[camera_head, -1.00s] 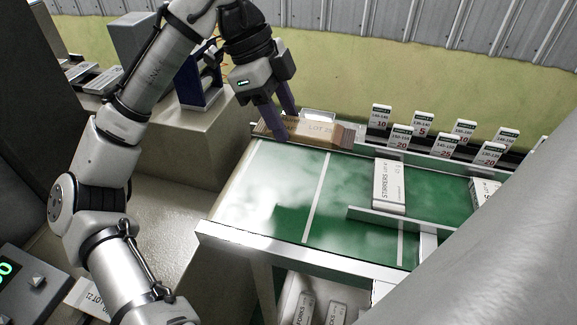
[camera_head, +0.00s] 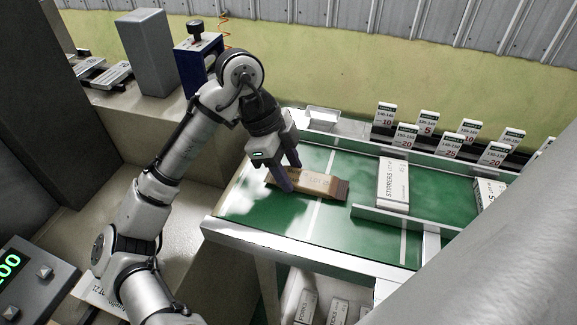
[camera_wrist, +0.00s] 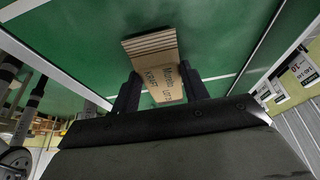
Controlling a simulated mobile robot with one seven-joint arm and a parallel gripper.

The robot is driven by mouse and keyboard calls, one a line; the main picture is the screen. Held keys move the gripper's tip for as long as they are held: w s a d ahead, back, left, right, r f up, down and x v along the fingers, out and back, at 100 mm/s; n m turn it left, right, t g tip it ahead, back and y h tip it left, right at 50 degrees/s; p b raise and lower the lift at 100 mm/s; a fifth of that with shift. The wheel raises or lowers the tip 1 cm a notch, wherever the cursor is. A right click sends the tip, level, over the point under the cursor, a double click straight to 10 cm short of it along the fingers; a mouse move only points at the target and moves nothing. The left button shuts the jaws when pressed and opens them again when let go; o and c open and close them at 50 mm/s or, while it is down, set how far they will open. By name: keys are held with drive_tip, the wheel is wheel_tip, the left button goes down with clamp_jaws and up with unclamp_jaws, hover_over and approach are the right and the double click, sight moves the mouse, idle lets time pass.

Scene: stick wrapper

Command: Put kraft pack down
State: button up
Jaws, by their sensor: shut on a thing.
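The kraft pack (camera_head: 318,184) is a brown, flat, oblong pack with dark print. In the head view it is low over the green table surface (camera_head: 250,205), on the left part, lying across a white line. I cannot tell whether it touches the surface. My gripper (camera_head: 288,180) is shut on the pack's left part, fingers pointing down. In the wrist view the pack (camera_wrist: 160,75) sits between the two dark fingers (camera_wrist: 160,92), its ridged end facing away and its printed face toward the camera.
A white stirrers pack (camera_head: 392,185) lies on the green surface to the right, and another white pack (camera_head: 488,192) is farther right. A white divider rail (camera_head: 385,220) runs in front of them. Several numbered cards (camera_head: 428,122) stand along the back edge. Green surface is clear at front left.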

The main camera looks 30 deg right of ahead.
drive_tip(key=shift+f, duration=0.1)
drive_tip(key=o, duration=1)
